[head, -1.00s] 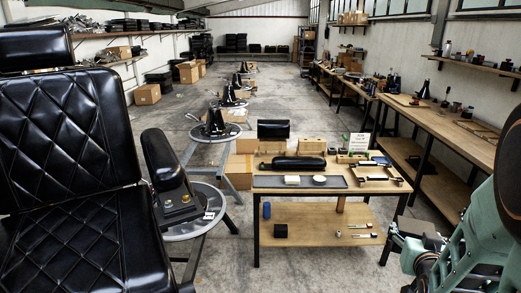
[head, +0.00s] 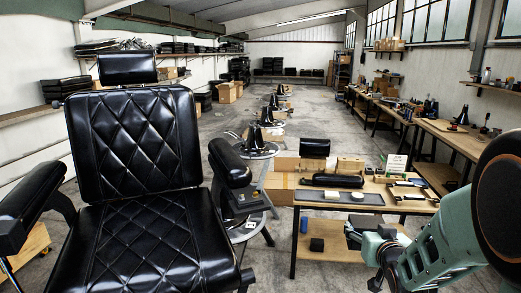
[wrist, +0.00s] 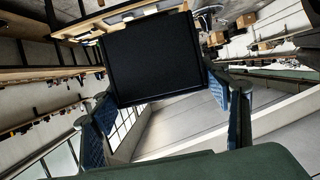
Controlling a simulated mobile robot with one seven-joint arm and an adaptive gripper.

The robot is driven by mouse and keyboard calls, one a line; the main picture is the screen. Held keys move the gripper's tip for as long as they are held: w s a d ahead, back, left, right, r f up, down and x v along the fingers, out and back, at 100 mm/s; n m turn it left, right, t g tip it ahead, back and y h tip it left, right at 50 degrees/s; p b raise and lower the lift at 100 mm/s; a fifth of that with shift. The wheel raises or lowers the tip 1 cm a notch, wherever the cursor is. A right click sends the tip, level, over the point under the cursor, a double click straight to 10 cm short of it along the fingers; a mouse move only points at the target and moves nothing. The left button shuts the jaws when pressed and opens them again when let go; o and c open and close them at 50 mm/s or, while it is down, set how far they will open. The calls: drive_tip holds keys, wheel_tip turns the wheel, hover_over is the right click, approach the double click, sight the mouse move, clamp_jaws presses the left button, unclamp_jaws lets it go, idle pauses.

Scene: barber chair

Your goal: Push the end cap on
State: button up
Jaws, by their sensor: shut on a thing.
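My gripper (wrist: 158,97) is shut on a black, square-faced piece, which I take to be the end cap (wrist: 152,58). It sits between the blue finger pads, its broad flat face toward the wrist camera; its far side is hidden. In the head view my gripper (head: 372,240) is low at the right, in front of the workbench, and the held piece is hard to make out. The black barber chair (head: 140,145) stands at the left, well apart from my gripper. Its near-right armrest (head: 230,163) is tilted. I cannot tell where the cap fits.
A workbench (head: 345,198) with a dark pad, tray and boxes stands right of the chair. A black block (head: 316,244) and a blue cylinder lie on its lower shelf. Several round chair bases line the floor behind. Free floor shows between chair and bench.

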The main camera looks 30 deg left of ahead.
drive_tip(key=s+a+r+n+g+y+p, duration=0.1)
drive_tip(key=a+r+n+y, duration=0.1)
drive_tip(key=a+r, duration=0.4)
drive_tip(key=s+a+r+n+g+y+p, duration=0.1)
drive_tip(key=a+r, duration=0.5)
drive_tip(key=a, duration=1)
drive_tip(key=s+a+r+n+g+y+p, duration=0.1)
drive_tip(key=s+a+r+n+g+y, duration=0.1)
drive_tip(key=a+r, duration=0.5)
drive_tip(key=s+a+n+y, duration=0.1)
drive_tip(key=a, duration=0.3)
drive_tip(key=shift+a, duration=0.25)
drive_tip(key=shift+s, duration=0.1)
wheel_tip(320, 180, down, 6)
drive_tip(key=b, duration=0.5)
drive_tip(key=shift+r, duration=0.1)
drive_tip(key=shift+d+f+b, duration=0.1)
drive_tip(key=shift+f+b, duration=2.6)
drive_tip(key=o, duration=1.4)
drive_tip(key=shift+c, duration=0.2)
